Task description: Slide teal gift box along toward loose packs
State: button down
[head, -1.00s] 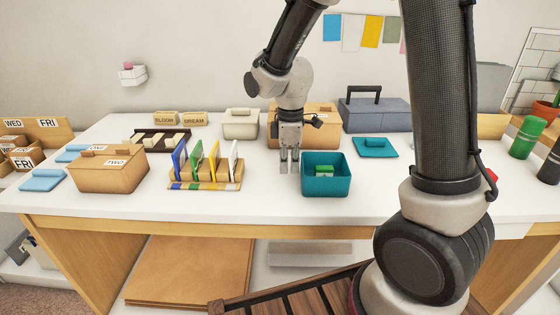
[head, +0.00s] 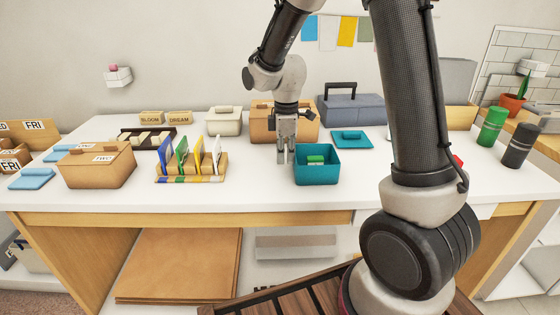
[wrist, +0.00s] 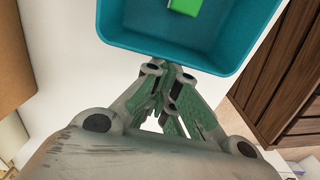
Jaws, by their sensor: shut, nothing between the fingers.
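The teal gift box (head: 318,177) stands open and upright on the white table, with a green pack (head: 316,160) inside. My gripper (head: 286,160) points down just left of the box, shut and empty. In the wrist view the closed fingertips (wrist: 168,72) are at the box's outer wall (wrist: 175,58) and seem to touch it. The teal lid (head: 352,139) lies flat behind and right of the box. I cannot make out the loose packs for sure; a bit of red (head: 458,161) shows beside my arm, which hides part of the table's right side.
A wooden rack (head: 190,172) with several upright coloured cards stands left of my gripper. Behind are a cardboard box (head: 262,122) and a grey toolbox (head: 350,110). Green (head: 492,127) and black (head: 519,145) cylinders stand far right. White table shows clear in front of the box.

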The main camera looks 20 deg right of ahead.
aim_at(328, 154)
jog(key=s+d, duration=0.1)
jog(key=d, duration=0.4)
jog(key=s+d, duration=0.2)
jog(key=d, duration=0.3)
jog(key=s+d, duration=0.2)
jog(key=d, duration=0.4)
jog(key=a, duration=0.1)
jog(key=w+a, duration=0.1)
jog(key=a, duration=0.2)
jog(key=shift+w+a+r, duration=0.1)
jog(key=shift+w, duration=0.15)
notch_tip(328, 154, up, 10)
jog(key=s+a+r+m+t, duration=0.1)
jog(key=s+r+m+t, duration=0.1)
jog(key=s+m, duration=0.5)
jog(key=s+a+r+m+t, duration=0.1)
jog(key=s+r+m, duration=0.4)
jog(key=s, duration=0.9)
jog(key=m+t, duration=0.1)
jog(key=m, duration=0.1)
jog(key=shift+a+r+m, duration=0.15)
jog(key=shift+a+m, duration=0.15)
jog(key=shift+a, duration=0.05)
